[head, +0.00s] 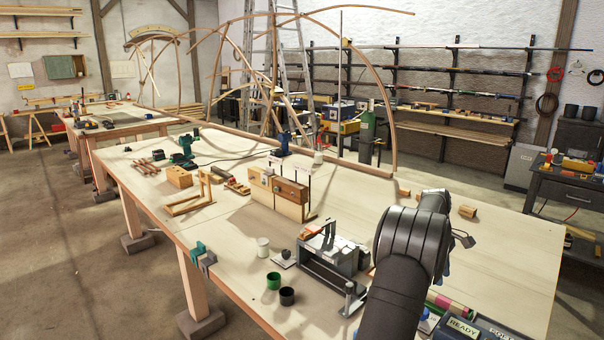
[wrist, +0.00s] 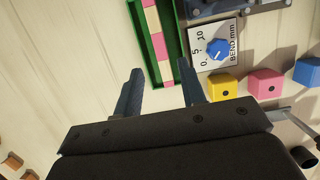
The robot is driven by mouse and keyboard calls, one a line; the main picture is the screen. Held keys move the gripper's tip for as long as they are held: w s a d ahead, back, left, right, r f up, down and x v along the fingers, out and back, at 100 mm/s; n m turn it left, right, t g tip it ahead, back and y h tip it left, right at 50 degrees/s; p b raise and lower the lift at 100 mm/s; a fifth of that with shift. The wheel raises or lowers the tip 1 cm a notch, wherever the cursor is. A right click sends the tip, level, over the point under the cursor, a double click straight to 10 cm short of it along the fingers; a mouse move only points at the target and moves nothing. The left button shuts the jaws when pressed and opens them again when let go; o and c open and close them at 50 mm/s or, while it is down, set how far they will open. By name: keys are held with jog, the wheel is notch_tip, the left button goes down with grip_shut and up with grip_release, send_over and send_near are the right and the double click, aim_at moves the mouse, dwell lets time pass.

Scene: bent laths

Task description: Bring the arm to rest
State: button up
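My gripper (wrist: 161,88) shows in the wrist view with its two fingers apart and nothing between them. The fingertips are beside the lower end of a green tray (wrist: 186,73) that holds a pink and cream striped strip (wrist: 153,22). I cannot tell the height of the fingers above the table.
A dial plate marked BEND mm (wrist: 228,56), a yellow block (wrist: 222,86) and a pink block (wrist: 265,84) are right of the fingers. A grey metal fixture (head: 330,255) stands left of my arm. Bent laths arch over the bench's back. Bare tabletop lies right of my arm.

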aim_at(445, 298)
jog(key=x, duration=0.7)
jog(key=shift+f, duration=0.2)
jog(key=shift+d+r, duration=0.15)
jog(key=shift+r, duration=0.15)
notch_tip(445, 298, up, 4)
jog(key=shift+f, duration=0.2)
jog(key=s+d+r, duration=0.5)
jog(key=s+r, duration=0.2)
jog(key=s, duration=0.4)
jog(key=s+a, duration=0.9)
jog(key=a, duration=0.2)
jog(key=f, duration=1)
jog(key=shift+a+f, duration=0.3)
